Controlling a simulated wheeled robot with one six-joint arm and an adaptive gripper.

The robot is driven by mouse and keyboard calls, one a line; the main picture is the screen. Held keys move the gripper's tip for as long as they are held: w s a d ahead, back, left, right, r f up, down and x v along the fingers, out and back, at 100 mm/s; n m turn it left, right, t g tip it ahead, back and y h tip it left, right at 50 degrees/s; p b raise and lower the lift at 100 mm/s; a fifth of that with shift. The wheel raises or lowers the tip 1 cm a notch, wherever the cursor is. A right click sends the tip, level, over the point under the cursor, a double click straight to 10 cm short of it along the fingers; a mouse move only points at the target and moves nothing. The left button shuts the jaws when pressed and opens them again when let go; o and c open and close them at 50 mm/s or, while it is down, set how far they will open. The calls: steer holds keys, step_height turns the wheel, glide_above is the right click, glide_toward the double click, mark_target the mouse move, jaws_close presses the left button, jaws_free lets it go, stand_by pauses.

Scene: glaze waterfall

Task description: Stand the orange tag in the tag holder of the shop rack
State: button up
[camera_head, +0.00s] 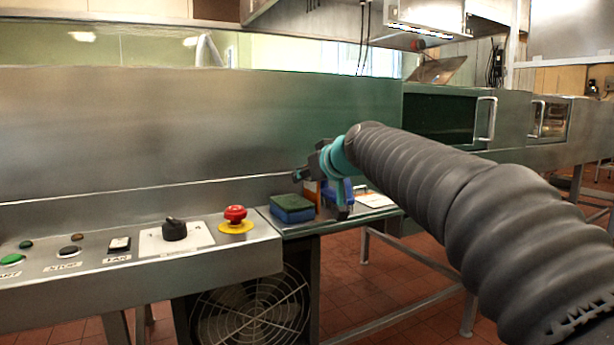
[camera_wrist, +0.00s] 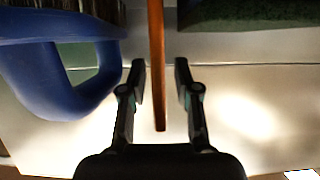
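The orange tag (camera_wrist: 157,65) is between the two fingers of my gripper (camera_wrist: 162,78) in the wrist view, seen edge-on as a thin orange-brown strip. A gap shows on each side of it, so the fingers are open and not touching it. In the head view my gripper (camera_head: 322,193) is over the steel ledge, and a small part of the orange tag (camera_head: 311,188) shows beside it. I cannot make out the shop rack or the tag holder in either view.
A green and blue sponge (camera_head: 292,208) lies left of my gripper. A blue handled thing with dark bristles (camera_wrist: 100,95) is close on the other side. A white flat piece (camera_head: 376,200) lies to the right. A red stop button (camera_head: 236,214) stands on the control panel at left.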

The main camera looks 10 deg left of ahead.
steer(key=shift+r, duration=0.1)
steer(key=shift+r+p, duration=0.2)
steer(key=shift+p, duration=0.1)
steer(key=v, duration=1.2)
steer(key=shift+f, duration=0.2)
